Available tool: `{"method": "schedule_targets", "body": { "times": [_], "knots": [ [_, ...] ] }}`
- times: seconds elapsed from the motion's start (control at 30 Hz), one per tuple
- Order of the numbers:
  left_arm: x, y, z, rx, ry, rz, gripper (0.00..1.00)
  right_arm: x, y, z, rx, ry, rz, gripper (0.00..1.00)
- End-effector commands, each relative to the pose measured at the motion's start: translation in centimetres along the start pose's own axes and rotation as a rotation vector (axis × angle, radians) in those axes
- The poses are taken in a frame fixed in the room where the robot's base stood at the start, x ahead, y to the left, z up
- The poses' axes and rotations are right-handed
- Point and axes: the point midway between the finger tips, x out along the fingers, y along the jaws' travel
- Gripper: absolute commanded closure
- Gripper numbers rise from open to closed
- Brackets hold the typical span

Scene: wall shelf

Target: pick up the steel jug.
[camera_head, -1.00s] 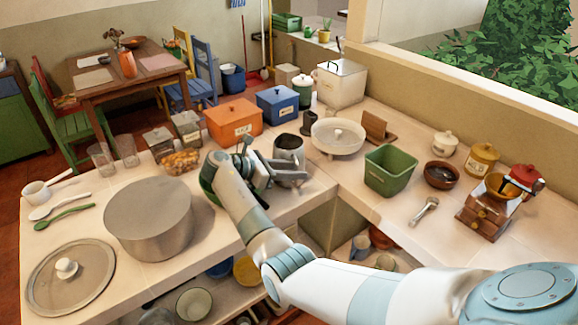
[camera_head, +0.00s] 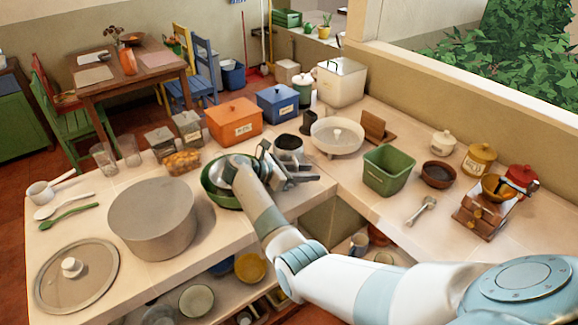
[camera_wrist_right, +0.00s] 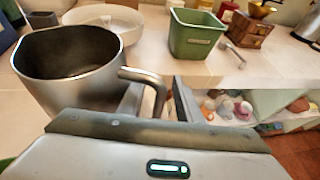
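The steel jug (camera_head: 289,147) stands upright on the counter near its inner corner, partly hidden by my right gripper in the head view. In the right wrist view the jug (camera_wrist_right: 72,66) is close up at the left, open-topped, with its handle (camera_wrist_right: 157,90) facing right. My right gripper (camera_head: 300,174) is at the jug's near side. In the wrist view its fingers (camera_wrist_right: 158,102) are apart, one on each side of the handle. I cannot tell whether either finger touches it. My left gripper is not in view.
A green pan (camera_head: 217,187) lies under my right wrist. A white dish (camera_head: 337,135), a dark cup (camera_head: 308,122) and a green bin (camera_head: 389,170) stand near the jug. A large pot (camera_head: 152,218) is left. The counter's inner edge is just in front.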

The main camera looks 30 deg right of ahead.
Motion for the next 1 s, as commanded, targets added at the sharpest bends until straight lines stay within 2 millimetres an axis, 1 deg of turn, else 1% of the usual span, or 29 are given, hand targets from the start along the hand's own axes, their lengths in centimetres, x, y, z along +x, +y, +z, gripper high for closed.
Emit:
{"method": "schedule_targets", "body": {
  "times": [0.03, 0.07, 0.1, 0.17, 0.2, 1.0],
  "knots": [
    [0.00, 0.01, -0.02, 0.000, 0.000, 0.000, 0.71, -0.02, 0.01, 0.01, 0.000, 0.000, 0.000, 0.68],
    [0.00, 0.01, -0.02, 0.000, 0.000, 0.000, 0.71, -0.03, 0.01, 0.01, 0.000, 0.000, 0.000, 0.73],
    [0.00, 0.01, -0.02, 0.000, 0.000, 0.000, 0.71, -0.03, 0.01, 0.01, 0.000, 0.000, 0.000, 0.82],
    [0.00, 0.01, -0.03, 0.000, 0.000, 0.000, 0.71, -0.03, 0.01, 0.01, 0.000, 0.000, 0.000, 0.97],
    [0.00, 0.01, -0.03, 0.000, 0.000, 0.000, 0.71, -0.03, 0.01, 0.02, 0.000, 0.000, 0.000, 1.00],
    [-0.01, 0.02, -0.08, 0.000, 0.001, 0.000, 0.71, -0.06, 0.03, 0.03, 0.000, 0.000, 0.001, 1.00]
  ]
}}
